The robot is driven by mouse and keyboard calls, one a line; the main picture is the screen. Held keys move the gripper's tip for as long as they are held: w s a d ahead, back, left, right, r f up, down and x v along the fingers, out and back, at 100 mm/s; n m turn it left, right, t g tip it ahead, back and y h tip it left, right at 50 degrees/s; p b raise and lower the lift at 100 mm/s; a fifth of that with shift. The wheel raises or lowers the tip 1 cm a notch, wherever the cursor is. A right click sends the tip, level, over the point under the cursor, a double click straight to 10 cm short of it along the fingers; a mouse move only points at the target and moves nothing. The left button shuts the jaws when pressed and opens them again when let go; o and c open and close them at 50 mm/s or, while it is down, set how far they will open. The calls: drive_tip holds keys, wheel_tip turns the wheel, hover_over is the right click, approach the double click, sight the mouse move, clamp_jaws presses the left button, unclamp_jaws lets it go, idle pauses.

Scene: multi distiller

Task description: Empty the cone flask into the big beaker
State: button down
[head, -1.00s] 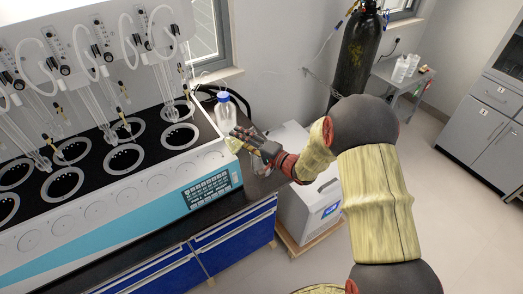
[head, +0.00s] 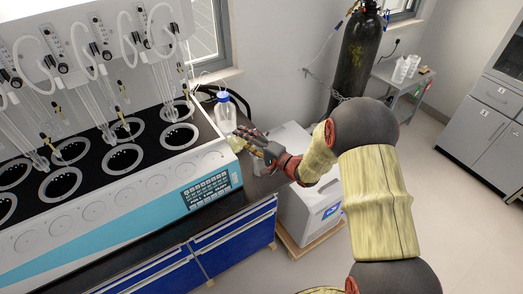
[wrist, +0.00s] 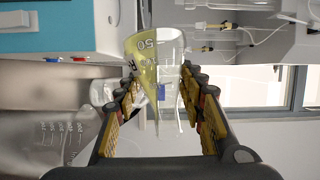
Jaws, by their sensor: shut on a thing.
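My gripper (head: 252,143) is at the right end of the bench, beside the distiller's corner. It is shut on the cone flask (head: 237,144), which shows small and yellowish at the fingertips. In the wrist view, the clear flask (wrist: 158,75) sits between both fingers (wrist: 165,97), with yellow liquid along one side and a "50" mark. The flask looks tilted. A large clear graduated vessel, probably the big beaker (wrist: 62,138), shows faintly at the lower left of the wrist view. In the head view my gripper and glare largely hide it.
The white distiller (head: 120,205) fills the left, with its keypad facing front. A blue-capped bottle (head: 224,112) stands behind the flask. A white box (head: 312,205) stands on the floor beside the bench. A dark gas cylinder (head: 358,55) stands at the back wall.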

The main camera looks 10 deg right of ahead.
drive_tip(key=shift+w+d+f+m+t+y, duration=0.1)
drive_tip(key=shift+f+m+t, duration=0.25)
drive_tip(key=shift+m, duration=0.45)
drive_tip(key=shift+s+d+f+m+t+y, duration=0.1)
drive_tip(key=shift+d+f+m+t, duration=0.15)
drive_tip(key=shift+m, duration=0.55)
drive_tip(key=shift+w+f+m+t+y, duration=0.1)
drive_tip(key=shift+f+m+t, duration=0.25)
drive_tip(key=shift+m, duration=0.45)
idle(2.5)
